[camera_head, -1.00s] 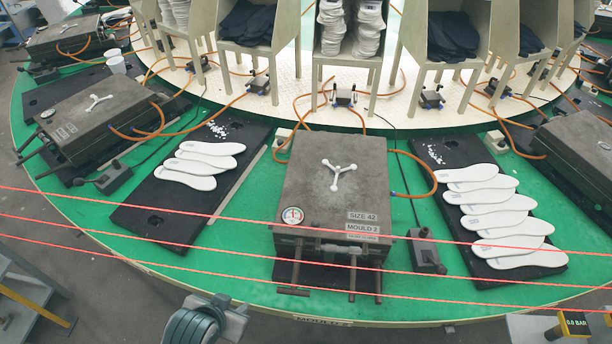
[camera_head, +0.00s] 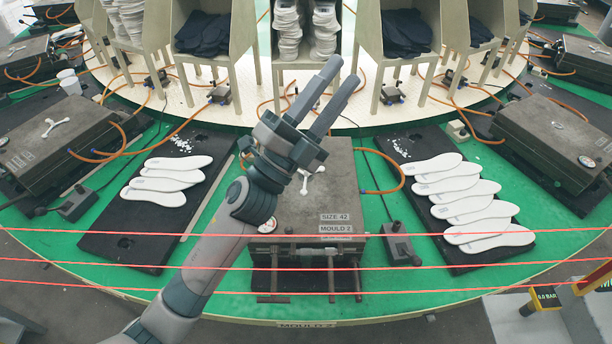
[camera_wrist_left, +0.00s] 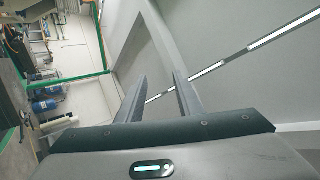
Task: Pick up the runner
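A pale Y-shaped runner (camera_head: 308,184) lies on top of the middle dark mould (camera_head: 325,205), marked size 42, mould 2. In the head view my left gripper partly covers the runner. My left gripper (camera_head: 344,72) is raised in front of the mould, its fingers pointing up and to the right. Its two fingers are apart with nothing between them; this also shows in the left wrist view (camera_wrist_left: 160,76). My right gripper is in no view.
Black mats with white insoles lie left (camera_head: 168,180) and right (camera_head: 465,200) of the mould. Another pale runner (camera_head: 54,127) sits on the left mould. Red lines (camera_head: 450,233) cross in front. Bins (camera_head: 400,35) stand behind, orange hoses (camera_head: 390,190) around.

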